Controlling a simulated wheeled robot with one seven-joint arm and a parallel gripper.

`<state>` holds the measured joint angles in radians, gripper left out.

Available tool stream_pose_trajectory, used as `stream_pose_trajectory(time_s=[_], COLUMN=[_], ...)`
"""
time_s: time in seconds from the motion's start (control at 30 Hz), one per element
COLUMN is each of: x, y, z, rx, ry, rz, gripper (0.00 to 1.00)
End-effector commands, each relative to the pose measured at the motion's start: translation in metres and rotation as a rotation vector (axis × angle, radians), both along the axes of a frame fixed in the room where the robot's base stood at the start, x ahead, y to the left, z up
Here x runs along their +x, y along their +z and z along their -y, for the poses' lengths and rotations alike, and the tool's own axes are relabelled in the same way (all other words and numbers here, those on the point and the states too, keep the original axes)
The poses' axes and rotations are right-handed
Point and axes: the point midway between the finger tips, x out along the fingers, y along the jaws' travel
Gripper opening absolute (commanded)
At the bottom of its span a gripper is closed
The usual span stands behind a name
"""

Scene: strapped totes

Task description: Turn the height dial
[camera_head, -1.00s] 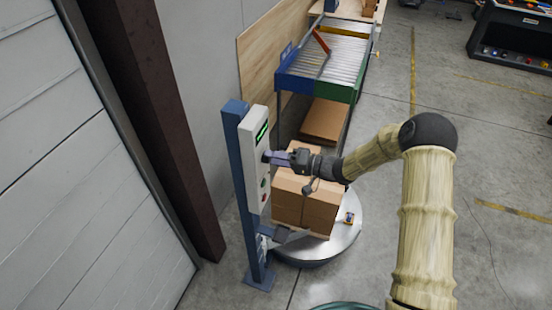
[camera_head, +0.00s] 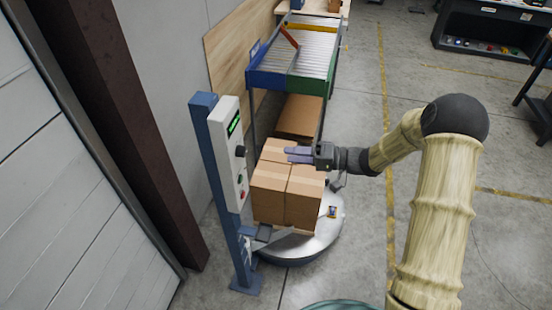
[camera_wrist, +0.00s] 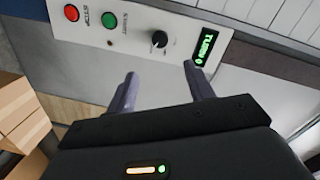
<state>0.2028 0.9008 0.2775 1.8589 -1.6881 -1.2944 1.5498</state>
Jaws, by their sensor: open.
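The height dial is a black knob (camera_wrist: 159,39) on a white control panel (camera_wrist: 130,22) in the wrist view. In the head view the knob (camera_head: 240,151) sticks out of the panel (camera_head: 229,165), which is fixed to a blue post (camera_head: 206,135). A lit green display (camera_wrist: 206,46) sits beside the dial. My gripper (camera_head: 291,154) is open and empty, to the right of the panel and apart from the dial. In the wrist view its two fingers (camera_wrist: 160,85) point toward the panel, with the dial between and beyond them.
Red (camera_wrist: 72,13) and green (camera_wrist: 109,20) buttons share the panel. Taped cardboard boxes (camera_head: 287,194) stand on a round turntable (camera_head: 310,244) below my gripper. A roller conveyor (camera_head: 300,55) is behind. Open floor (camera_head: 355,110) lies to the right.

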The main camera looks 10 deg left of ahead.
Motion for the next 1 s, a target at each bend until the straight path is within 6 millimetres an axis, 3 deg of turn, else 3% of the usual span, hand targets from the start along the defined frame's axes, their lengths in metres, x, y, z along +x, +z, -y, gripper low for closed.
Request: stream_pose_trajectory(time_s=[0.1,0.3,0.83,1.0], x=[0.000,-0.001,-0.001,0.013], y=[-0.001,0.003,0.004,0.006], z=[0.024,0.043,0.044,0.043], rx=[-0.002,-0.001,-0.003,-0.070], ry=[-0.003,0.000,-0.004,-0.108], rz=[0.001,0.001,0.004,0.082], gripper=[0.53,0.53,0.53,0.53])
